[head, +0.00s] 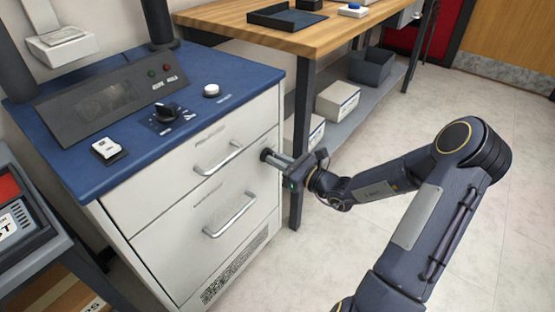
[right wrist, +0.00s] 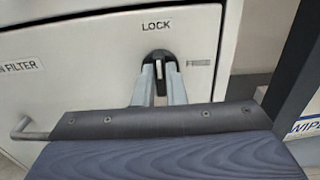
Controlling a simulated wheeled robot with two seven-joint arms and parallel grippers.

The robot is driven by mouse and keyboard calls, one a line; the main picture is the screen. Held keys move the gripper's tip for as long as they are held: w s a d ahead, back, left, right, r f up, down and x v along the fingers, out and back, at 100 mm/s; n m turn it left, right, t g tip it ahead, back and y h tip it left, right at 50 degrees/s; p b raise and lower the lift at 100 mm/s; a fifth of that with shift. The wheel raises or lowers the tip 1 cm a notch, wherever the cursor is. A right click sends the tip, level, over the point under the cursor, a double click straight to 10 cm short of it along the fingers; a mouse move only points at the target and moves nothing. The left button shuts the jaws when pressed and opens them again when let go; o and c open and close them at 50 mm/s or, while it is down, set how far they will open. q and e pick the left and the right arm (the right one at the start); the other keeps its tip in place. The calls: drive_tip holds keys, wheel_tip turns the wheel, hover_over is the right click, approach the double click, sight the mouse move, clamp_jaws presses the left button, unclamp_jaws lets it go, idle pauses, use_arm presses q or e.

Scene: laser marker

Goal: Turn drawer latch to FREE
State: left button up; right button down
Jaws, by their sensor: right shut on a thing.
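The drawer latch (right wrist: 160,56) is a small dark knob on the white cabinet front, with a light pointer mark that stands about upright. The word LOCK (right wrist: 156,27) is above it and a fainter label, apparently FREE (right wrist: 199,63), is to its right. My right gripper (right wrist: 160,76) has its two fingers closed around the knob from below in the right wrist view. My left gripper is not in view.
The upper drawer's handle (head: 218,160) is left of my gripper, and a lower drawer handle (head: 230,215) is below. A wooden table (head: 300,38) with a dark leg (head: 301,140) stands close to the right of the cabinet. Open floor (head: 510,190) lies to the right.

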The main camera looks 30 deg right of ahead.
drive_tip(key=shift+d+f+m+p, duration=0.15)
drive_tip(key=shift+m+p, duration=4.3)
drive_tip(key=shift+p, duration=0.3)
drive_tip(key=shift+d+f+m+p, duration=0.1)
drive_tip(key=shift+m+p, duration=4.35)
drive_tip(key=shift+p, duration=0.25)
drive_tip(key=c, duration=1.5)
unclamp_jaws()
drive_tip(key=shift+w, duration=0.1)
drive_tip(key=v, duration=0.8)
drive_tip(key=shift+p, duration=0.3)
